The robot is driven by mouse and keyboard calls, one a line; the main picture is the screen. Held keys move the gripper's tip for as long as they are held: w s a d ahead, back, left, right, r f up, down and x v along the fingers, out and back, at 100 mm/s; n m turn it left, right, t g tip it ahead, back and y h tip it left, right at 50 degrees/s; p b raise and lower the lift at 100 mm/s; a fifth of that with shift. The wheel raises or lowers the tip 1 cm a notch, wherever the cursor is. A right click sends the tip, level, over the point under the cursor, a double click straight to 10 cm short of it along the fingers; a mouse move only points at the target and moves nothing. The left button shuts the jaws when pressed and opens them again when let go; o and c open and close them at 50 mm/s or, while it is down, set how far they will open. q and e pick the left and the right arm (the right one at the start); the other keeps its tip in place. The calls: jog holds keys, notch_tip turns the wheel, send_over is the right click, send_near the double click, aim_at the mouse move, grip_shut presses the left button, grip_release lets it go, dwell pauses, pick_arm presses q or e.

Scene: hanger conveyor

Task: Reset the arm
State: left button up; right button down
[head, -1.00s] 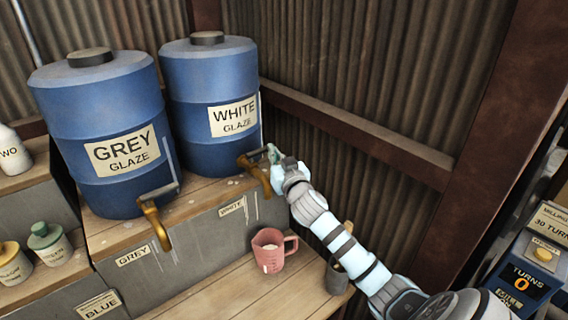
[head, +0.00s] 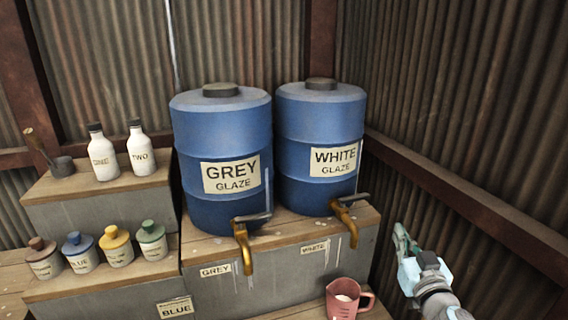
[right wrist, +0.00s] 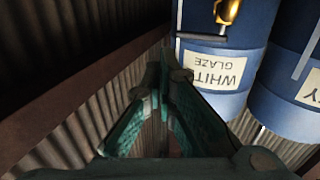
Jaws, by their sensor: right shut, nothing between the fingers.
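My right gripper (head: 402,240) is at the lower right in the head view, to the right of the white glaze barrel's tap and apart from it. In the right wrist view its teal fingers (right wrist: 160,80) are together with nothing between them. The white glaze barrel (head: 318,115) is blue with a brass tap (head: 345,222); in the right wrist view the barrel (right wrist: 225,95) appears upside down beyond the fingers. A pink jug (head: 344,305) stands below the taps, cut off by the bottom edge, with something pale inside. My left gripper is out of view.
The grey glaze barrel (head: 222,125) with its brass tap (head: 243,250) stands left of the white one. Two white bottles (head: 103,155) and several small lidded jars (head: 115,247) stand on steps at left. A corrugated wall (head: 465,120) with a brown rail (head: 470,205) closes the right side.

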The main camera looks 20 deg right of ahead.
jog(key=s+a+f+g, duration=0.35)
jog(key=s+f, duration=0.25)
jog(key=f, duration=0.3)
jog(key=s+a+f+g, duration=0.2)
jog(key=s+f+g, duration=0.35)
jog(key=f, duration=0.35)
jog(key=s+a+f+n+g+y, duration=0.2)
jog(key=s+a+f, duration=0.2)
jog(key=s+a, duration=0.25)
jog(key=s+a+f+n+g+y, duration=0.25)
jog(key=s+a+f, duration=0.2)
jog(key=s, duration=0.35)
notch_tip(320, 180, down, 21)
jog(key=s+d+g, duration=0.2)
jog(key=s+f, duration=1)
jog(key=s, duration=0.3)
jog(key=shift+s+d+f+m, duration=0.15)
jog(key=shift+s+f+m, duration=0.1)
jog(key=shift+m, duration=0.1)
